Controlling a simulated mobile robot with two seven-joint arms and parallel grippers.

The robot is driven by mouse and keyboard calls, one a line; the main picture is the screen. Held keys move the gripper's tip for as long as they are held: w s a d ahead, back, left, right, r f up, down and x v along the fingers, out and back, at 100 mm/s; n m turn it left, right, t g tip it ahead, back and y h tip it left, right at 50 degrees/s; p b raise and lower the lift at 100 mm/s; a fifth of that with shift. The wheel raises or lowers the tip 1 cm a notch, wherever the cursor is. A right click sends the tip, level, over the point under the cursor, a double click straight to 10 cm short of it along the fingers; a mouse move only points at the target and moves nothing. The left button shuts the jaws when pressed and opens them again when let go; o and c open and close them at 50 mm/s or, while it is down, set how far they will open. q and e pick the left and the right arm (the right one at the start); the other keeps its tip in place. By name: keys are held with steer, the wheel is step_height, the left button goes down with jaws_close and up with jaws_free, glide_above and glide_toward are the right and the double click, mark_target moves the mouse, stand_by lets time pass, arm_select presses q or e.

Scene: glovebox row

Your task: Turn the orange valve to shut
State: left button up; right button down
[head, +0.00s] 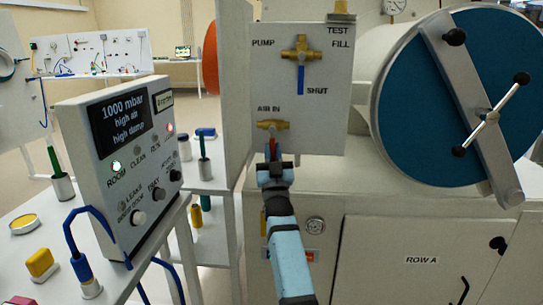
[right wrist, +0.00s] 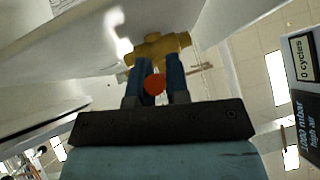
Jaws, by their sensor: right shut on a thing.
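In the right wrist view, the handle's round orange end (right wrist: 154,85) shows between the two fingers, with the brass body (right wrist: 160,46) just beyond the fingertips. My left gripper is not in view.
Above is another brass valve (head: 301,53) with a blue handle (head: 300,80) pointing down, near the labels "PUMP", "FILL" and "SHUT". A round blue door (head: 430,120) with a bar is to the right. A control box (head: 120,165) stands on a table to the left.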

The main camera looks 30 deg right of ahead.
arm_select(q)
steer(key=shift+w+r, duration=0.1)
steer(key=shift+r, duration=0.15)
arm_select(e)
steer(key=shift+w+a+r+m+h, duration=0.1)
steer(key=shift+m+h, duration=0.3)
steer(key=shift+m, duration=0.1)
steer(key=c, duration=1.1)
jaws_free()
